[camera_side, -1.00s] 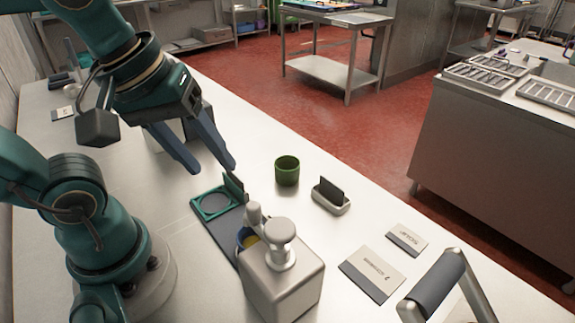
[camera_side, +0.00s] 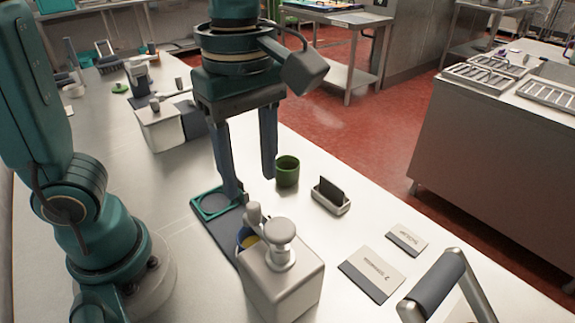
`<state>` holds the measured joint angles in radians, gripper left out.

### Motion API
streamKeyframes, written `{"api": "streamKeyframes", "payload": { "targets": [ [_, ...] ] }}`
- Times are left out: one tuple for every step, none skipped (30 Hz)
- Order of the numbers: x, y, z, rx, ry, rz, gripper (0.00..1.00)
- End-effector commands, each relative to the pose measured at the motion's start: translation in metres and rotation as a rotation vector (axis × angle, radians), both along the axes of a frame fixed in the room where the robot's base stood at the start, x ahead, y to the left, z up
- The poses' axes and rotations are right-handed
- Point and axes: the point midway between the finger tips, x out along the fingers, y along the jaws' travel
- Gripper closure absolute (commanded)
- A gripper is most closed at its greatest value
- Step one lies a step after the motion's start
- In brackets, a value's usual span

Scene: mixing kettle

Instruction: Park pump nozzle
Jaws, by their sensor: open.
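A silver pump dispenser (camera_side: 283,283) stands at the front centre of the table, with a round pump top (camera_side: 281,243). Its short nozzle (camera_side: 254,214) points back and left, over a blue cup with something yellow (camera_side: 247,238) beside the dispenser. The cup is partly hidden. My gripper (camera_side: 254,186) is open and points down, its two fingers apart, just behind the nozzle and above the far end of a dark base with a green ring (camera_side: 212,203). I see nothing between the fingers. I cannot tell their exact height.
A green cup (camera_side: 287,171) and a grey holder with a dark card (camera_side: 331,196) stand right of my gripper. Two label cards (camera_side: 371,274) lie flat at the right. A metal handle (camera_side: 438,285) rises at front right. Another box-shaped dispenser (camera_side: 160,126) stands behind left.

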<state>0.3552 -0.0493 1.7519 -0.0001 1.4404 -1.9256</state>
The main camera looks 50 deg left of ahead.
Motion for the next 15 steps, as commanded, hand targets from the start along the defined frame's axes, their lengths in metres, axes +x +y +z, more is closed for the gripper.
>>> {"api": "streamKeyframes", "payload": {
  "targets": [
    [-0.001, 0.0, -0.006, 0.001, 0.004, 0.0, 0.47],
    [-0.001, 0.0, -0.01, 0.001, 0.003, 0.0, 0.47],
    [-0.001, 0.0, -0.014, 0.001, 0.004, 0.0, 0.47],
    [-0.001, 0.001, -0.018, 0.001, 0.004, 0.0, 0.47],
    [-0.001, 0.001, -0.021, 0.001, 0.003, 0.0, 0.47],
    [-0.001, 0.001, -0.026, 0.001, 0.003, 0.0, 0.47],
    [-0.001, 0.001, -0.029, 0.002, 0.004, 0.0, 0.47],
    [0.0, 0.0, -0.033, 0.001, 0.003, 0.0, 0.47],
    [-0.001, 0.001, -0.037, 0.002, 0.004, 0.0, 0.47],
    [-0.001, 0.001, -0.041, 0.001, 0.004, 0.0, 0.47],
    [-0.001, 0.001, -0.044, 0.002, 0.004, 0.0, 0.47],
    [-0.001, 0.001, -0.049, 0.002, 0.004, 0.0, 0.47],
    [-0.001, 0.001, -0.052, 0.001, 0.003, 0.0, 0.47],
    [-0.001, 0.001, -0.056, 0.001, 0.003, 0.0, 0.47],
    [-0.001, 0.001, -0.06, 0.002, 0.004, 0.0, 0.47]
  ]
}}
